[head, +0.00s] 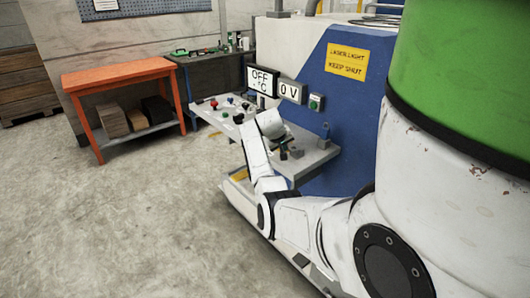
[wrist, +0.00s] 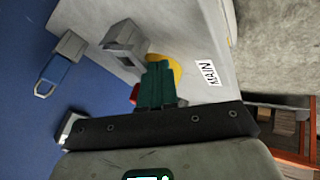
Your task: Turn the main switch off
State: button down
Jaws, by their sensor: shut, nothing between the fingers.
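In the wrist view the main switch (wrist: 178,70) shows as a yellow base with a bit of red, mostly hidden behind my gripper (wrist: 158,68). The white MAIN label (wrist: 208,73) is on the grey panel to its right. My green fingers are together, with nothing between them, and overlap the switch in the picture. I cannot tell whether they touch it or which way its handle points. In the head view my gripper (head: 284,152) is over the right part of the grey control desk (head: 316,158), and I cannot make out the switch there.
An orange bench (head: 118,75) stands left. The floor in front is clear.

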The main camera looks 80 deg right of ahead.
jog(key=shift+s, duration=0.45)
dwell(0.5)
jog(key=w+a+p, duration=0.1)
jog(key=w+a, duration=0.2)
jog(key=shift+a+r, duration=0.15)
jog(key=shift+r, duration=0.05)
jog(key=s+v, duration=0.1)
jog(key=v, duration=0.8)
jog(key=shift+a+r, duration=0.15)
jog(key=shift+a, duration=0.15)
jog(key=shift+s, duration=0.15)
